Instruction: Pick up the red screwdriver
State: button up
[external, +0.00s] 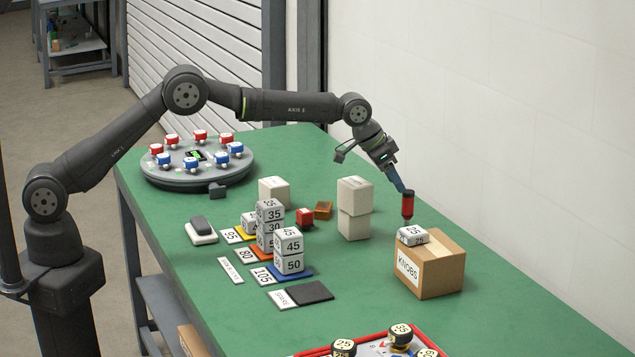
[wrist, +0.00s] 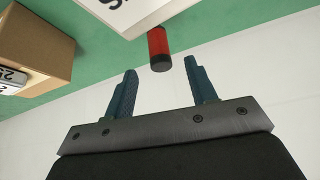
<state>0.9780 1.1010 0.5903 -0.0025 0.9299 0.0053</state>
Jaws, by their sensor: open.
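The red screwdriver shows as a red cylinder with a dark end (external: 408,205) just behind the cardboard box in the external view. In the wrist view its red body and black end (wrist: 159,45) sit just beyond my fingertips, roughly in line with the gap between them. My gripper (external: 404,188) is directly above it in the external view, angled down. In the wrist view the blue fingers of my gripper (wrist: 160,66) stand apart with nothing between them. The screwdriver's far end is hidden by a white lettered panel (wrist: 140,15).
The cardboard box labelled KNOBS (external: 428,268), with a numbered block (external: 411,236) on top, stands close beside the screwdriver. Stacked white blocks (external: 354,208) stand to the left. A round turntable with knobs (external: 196,170) is farther back. The white wall (external: 500,100) runs close along the right.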

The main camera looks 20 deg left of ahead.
send_over(407, 213)
jog(key=shift+w+a+f, duration=0.15)
jog(key=shift+f, duration=0.55)
jog(key=shift+w+a+f, duration=0.15)
jog(key=shift+f, duration=0.55)
jog(key=shift+w+a+f, duration=0.15)
jog(key=shift+f, duration=0.55)
jog(key=shift+c, duration=0.2)
grip_shut()
